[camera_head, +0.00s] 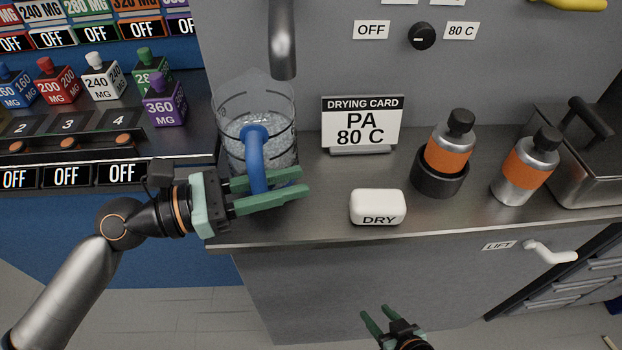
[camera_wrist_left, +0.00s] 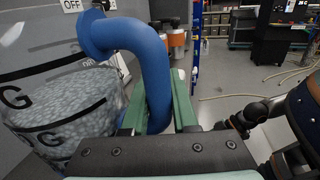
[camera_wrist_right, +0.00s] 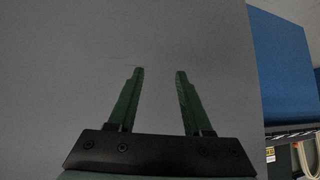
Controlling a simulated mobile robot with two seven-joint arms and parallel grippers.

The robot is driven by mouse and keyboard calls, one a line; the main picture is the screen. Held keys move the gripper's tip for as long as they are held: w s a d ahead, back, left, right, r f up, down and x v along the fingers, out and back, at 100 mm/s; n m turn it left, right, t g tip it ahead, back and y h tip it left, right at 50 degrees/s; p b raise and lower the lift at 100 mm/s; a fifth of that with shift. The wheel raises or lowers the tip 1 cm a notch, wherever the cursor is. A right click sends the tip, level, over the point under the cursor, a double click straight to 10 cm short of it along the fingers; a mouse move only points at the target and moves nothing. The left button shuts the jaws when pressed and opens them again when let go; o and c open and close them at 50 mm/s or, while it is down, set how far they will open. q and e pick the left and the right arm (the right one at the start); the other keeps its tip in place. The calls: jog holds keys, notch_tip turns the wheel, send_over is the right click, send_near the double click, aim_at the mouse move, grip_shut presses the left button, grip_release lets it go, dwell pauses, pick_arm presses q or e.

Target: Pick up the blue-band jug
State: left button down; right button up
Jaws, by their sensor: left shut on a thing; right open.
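The clear jug (camera_head: 283,142) with a blue handle (camera_head: 257,160) stands on the metal counter at its left end, below a grey spout. Pale pellets fill much of it. My left gripper (camera_head: 303,182) is shut on the blue handle, with one green finger on each side. In the left wrist view the handle (camera_wrist_left: 150,62) runs down between the fingers, and the pellet-filled jug body (camera_wrist_left: 65,115) is at the left. My right gripper (camera_head: 375,312) is open and empty, low in front of the cabinet. The right wrist view shows its fingers (camera_wrist_right: 160,72) apart with nothing between them.
The spout (camera_head: 283,45) hangs close above the jug. A white DRY block (camera_head: 377,206), a drying card (camera_head: 361,122), two orange-banded bottles (camera_head: 447,150) (camera_head: 526,167) and a metal box (camera_head: 585,165) stand to the right. Small coloured MG bottles (camera_head: 102,78) line the left shelf.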

pick_arm(q)
jog(key=b+v, duration=0.1)
jog(key=v, duration=0.5)
jog(key=shift+a+f, duration=0.1)
jog(key=shift+f, duration=0.05)
jog(key=b+v, duration=0.1)
jog(key=v, duration=0.6)
jog(key=shift+a+r, duration=0.2)
jog(key=shift+a, duration=0.05)
pick_arm(e)
jog(key=shift+w+a+f+y, duration=0.15)
jog(key=shift+w+a+f, duration=0.15)
jog(key=shift+a, duration=0.25)
jog(key=shift+w+a+f+y, duration=0.15)
jog(key=shift+w+a, duration=0.1)
jog(key=shift+a, duration=0.25)
pick_arm(q)
jog(key=shift+w, duration=0.1)
